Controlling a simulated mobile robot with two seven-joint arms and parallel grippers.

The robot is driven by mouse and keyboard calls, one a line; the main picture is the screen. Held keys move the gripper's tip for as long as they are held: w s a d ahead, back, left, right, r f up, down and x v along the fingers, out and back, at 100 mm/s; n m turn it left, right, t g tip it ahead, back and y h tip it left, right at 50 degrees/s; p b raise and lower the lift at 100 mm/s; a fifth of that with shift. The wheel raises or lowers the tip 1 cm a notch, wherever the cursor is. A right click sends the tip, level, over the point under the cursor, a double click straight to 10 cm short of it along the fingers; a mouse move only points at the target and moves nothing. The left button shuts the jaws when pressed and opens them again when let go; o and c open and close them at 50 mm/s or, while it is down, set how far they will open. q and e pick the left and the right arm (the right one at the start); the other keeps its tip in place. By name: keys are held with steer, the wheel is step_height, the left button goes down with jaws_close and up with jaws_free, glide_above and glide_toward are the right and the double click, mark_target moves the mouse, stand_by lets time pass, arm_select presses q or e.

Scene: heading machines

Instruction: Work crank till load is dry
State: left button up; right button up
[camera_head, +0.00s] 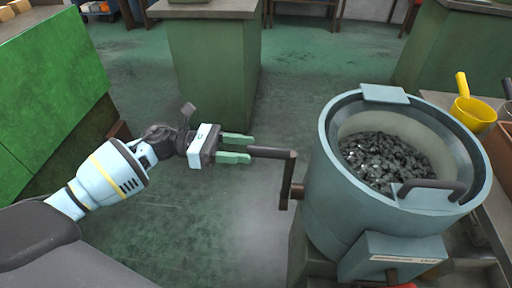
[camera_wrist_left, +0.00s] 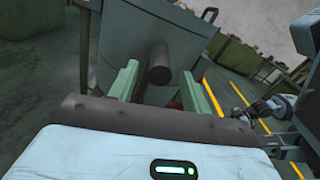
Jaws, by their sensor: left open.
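The dryer drum (camera_head: 330,205) is a blue-grey round tub at the right of the head view. It holds a load of dark, shiny small pieces (camera_head: 385,160). A dark crank (camera_head: 288,178) sticks out from its left side, with its handle pointing left. My left gripper (camera_head: 237,149) is open, its two green fingers pointing at the end of the crank handle. In the left wrist view the handle (camera_wrist_left: 159,63) shows end-on between the open fingers (camera_wrist_left: 158,85), apart from both. I cannot tell whether it reaches in between the tips. My right gripper is not in the head view.
A yellow scoop (camera_head: 472,110) stands on a bench behind the drum at the right. A green cabinet (camera_head: 50,85) is at the left and another green machine base (camera_head: 215,70) stands behind my gripper. The green floor (camera_head: 190,225) below the gripper is clear.

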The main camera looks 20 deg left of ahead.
mark_target(256, 150)
arm_select(q)
steer(key=shift+x, duration=1.9)
steer(key=shift+c, duration=0.4)
jaws_close()
